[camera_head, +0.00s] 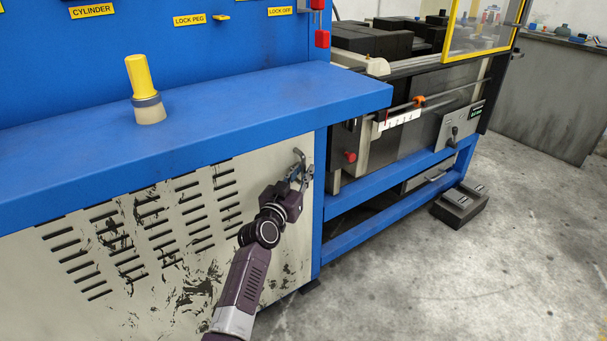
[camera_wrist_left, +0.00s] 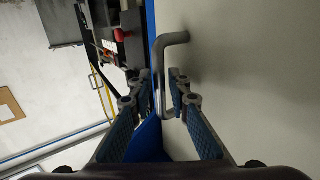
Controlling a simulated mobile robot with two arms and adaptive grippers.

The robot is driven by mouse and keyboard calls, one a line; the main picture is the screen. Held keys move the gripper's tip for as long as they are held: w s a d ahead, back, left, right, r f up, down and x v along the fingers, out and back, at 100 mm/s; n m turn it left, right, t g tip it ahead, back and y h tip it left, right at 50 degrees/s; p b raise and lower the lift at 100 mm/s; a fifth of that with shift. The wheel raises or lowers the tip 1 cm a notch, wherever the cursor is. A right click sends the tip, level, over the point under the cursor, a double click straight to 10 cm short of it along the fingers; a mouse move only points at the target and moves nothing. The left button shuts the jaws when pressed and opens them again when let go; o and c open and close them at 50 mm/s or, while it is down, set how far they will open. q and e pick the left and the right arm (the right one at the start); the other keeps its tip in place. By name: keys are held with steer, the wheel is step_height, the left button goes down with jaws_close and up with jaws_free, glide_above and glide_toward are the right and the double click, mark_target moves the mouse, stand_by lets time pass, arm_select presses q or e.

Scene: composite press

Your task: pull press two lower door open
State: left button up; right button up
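The lower door (camera_head: 200,230) is a pale, scuffed metal panel with several rows of vent slots, under the blue bench in the head view. It looks flush with the blue frame. Its grey bar handle (camera_head: 298,153) is at the upper right corner. In the left wrist view the bent handle (camera_wrist_left: 161,70) stands out from the pale door face (camera_wrist_left: 250,80). My left gripper (camera_head: 299,175) is at the handle. In the wrist view its fingers (camera_wrist_left: 160,88) are apart, one on each side of the bar, with no firm grip visible. My right gripper is not in view.
A blue bench top (camera_head: 220,110) overhangs the door and carries a yellow-handled cylinder (camera_head: 143,90). A blue post (camera_head: 318,200) borders the door on the right. A press machine (camera_head: 420,110) and a dark block (camera_head: 460,205) stand further right. The floor (camera_head: 450,290) in front is clear.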

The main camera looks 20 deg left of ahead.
arm_select(q)
steer(key=shift+w, duration=0.2)
jaws_close()
steer(key=shift+d, duration=0.1)
